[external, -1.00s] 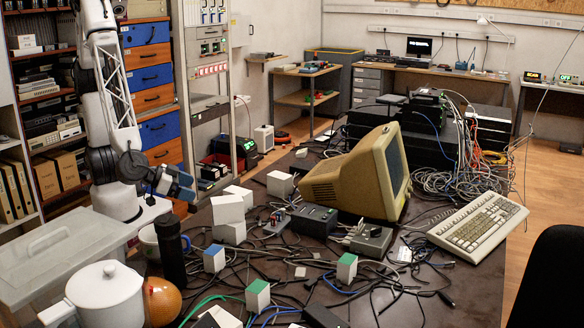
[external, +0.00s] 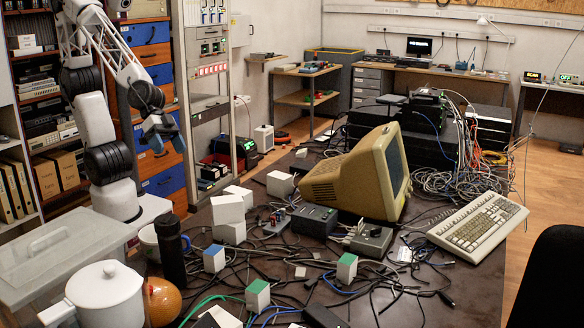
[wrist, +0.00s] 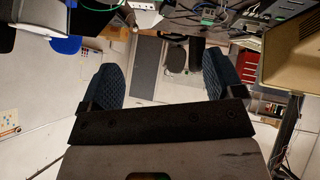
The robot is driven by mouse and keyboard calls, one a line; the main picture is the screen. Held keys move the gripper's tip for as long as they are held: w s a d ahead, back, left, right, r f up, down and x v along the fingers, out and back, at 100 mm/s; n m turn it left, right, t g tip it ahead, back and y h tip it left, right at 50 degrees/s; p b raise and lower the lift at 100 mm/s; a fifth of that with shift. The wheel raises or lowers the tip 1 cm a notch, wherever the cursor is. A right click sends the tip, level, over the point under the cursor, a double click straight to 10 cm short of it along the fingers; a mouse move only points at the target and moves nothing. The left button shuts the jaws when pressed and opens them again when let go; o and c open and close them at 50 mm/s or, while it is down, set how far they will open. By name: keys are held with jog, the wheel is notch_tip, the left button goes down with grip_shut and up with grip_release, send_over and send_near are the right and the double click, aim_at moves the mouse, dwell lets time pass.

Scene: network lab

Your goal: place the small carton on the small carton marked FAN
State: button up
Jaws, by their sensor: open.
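My gripper (external: 163,148) is raised in the air at the left, above and behind the table. In the wrist view my gripper (wrist: 162,78) has its two fingers wide apart with nothing between them. Small white cartons stand on the dark table: one with a blue top (external: 214,258), one with a green top (external: 347,268) and another with a green top (external: 257,295). Plain white boxes also stand there: a stacked pair, with an upper box (external: 228,208) and a lower box (external: 230,233), and a separate box (external: 280,183). I cannot read a FAN marking on any of them.
Cables tangle across the table (external: 420,285). A black bottle (external: 171,248), a white pot (external: 105,295), an orange ball (external: 161,300) and a clear lidded bin (external: 60,250) crowd the left. A beige monitor (external: 345,180) and a keyboard (external: 478,220) occupy the right.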

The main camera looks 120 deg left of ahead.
jog(key=s+a+r+g+y, duration=0.1)
jog(key=s+a+r+g, duration=0.1)
jog(key=s+a, duration=0.3)
jog(key=s+a+r+m+g+y, duration=0.1)
jog(key=s+a+g, duration=0.3)
jog(key=s, duration=0.7)
jog(key=shift+s+a+r+y, duration=0.2)
jog(key=shift+a+r+y, duration=0.3)
jog(key=shift+a, duration=0.2)
jog(key=shift+w, duration=0.15)
jog(key=g, duration=0.3)
send_over(259, 287)
jog(key=shift+m, duration=0.3)
notch_tip(259, 287, down, 26)
jog(key=shift+a+r, duration=0.15)
jog(key=shift+r, duration=0.1)
jog(key=shift+f, duration=0.15)
